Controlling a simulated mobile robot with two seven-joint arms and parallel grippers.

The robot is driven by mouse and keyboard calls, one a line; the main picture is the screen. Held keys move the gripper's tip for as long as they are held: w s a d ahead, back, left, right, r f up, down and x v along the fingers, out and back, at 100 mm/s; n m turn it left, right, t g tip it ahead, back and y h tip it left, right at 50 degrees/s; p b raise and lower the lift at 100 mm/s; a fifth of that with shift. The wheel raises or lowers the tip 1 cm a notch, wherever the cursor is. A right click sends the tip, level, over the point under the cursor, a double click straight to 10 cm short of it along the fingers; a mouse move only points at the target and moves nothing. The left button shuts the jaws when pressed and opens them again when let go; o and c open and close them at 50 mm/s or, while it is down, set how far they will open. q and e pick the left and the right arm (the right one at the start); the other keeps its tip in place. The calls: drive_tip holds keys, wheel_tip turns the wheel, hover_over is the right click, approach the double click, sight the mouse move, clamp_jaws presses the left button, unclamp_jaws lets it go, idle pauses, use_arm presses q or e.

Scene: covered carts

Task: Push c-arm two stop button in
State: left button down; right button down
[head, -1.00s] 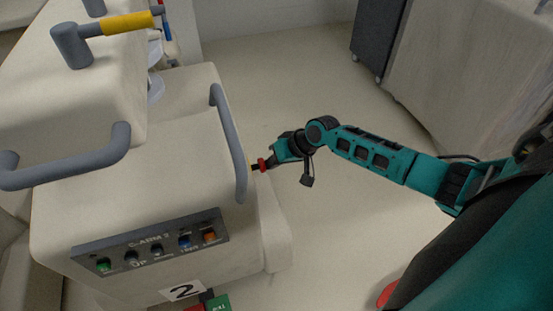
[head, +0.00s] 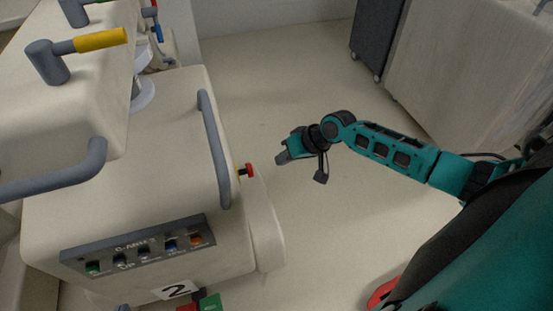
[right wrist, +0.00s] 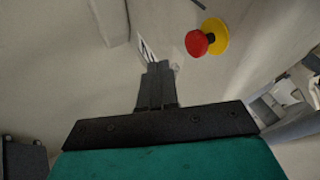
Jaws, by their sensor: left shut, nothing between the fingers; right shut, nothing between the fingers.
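The C-arm 2 stop button (head: 249,170) is a red knob on a yellow base. It sits on the right side of the white covered cart (head: 125,195), whose panel (head: 138,246) reads C-ARM and whose front carries a label 2. In the right wrist view, the red knob (right wrist: 197,43) on its yellow disc is ahead and right of my fingertips. My right gripper (head: 283,158) is shut and empty, to the right of the button with a gap between them. In the right wrist view, its fingers (right wrist: 158,72) are together. I cannot tell how deep the knob sits. My left gripper is not visible.
A grey handle (head: 214,150) rises from the cart just left of the button. Another covered cart (head: 455,65) and a dark cabinet (head: 378,35) stand at the upper right. The floor (head: 275,85) between the carts is clear.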

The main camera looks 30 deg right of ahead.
drive_tip(key=v, duration=0.5)
drive_tip(key=shift+s+r+p, duration=0.2)
drive_tip(key=shift+r+p, duration=0.1)
drive_tip(key=shift+r, duration=0.05)
drive_tip(key=s+a+f+n+t+h, duration=0.2)
drive_tip(key=s+a+f+n+t, duration=0.2)
drive_tip(key=s+a, duration=0.8)
drive_tip(key=shift+s+a+f+t+h, duration=0.35)
drive_tip(key=shift+a+f+t, duration=0.25)
drive_tip(key=shift+a, duration=0.25)
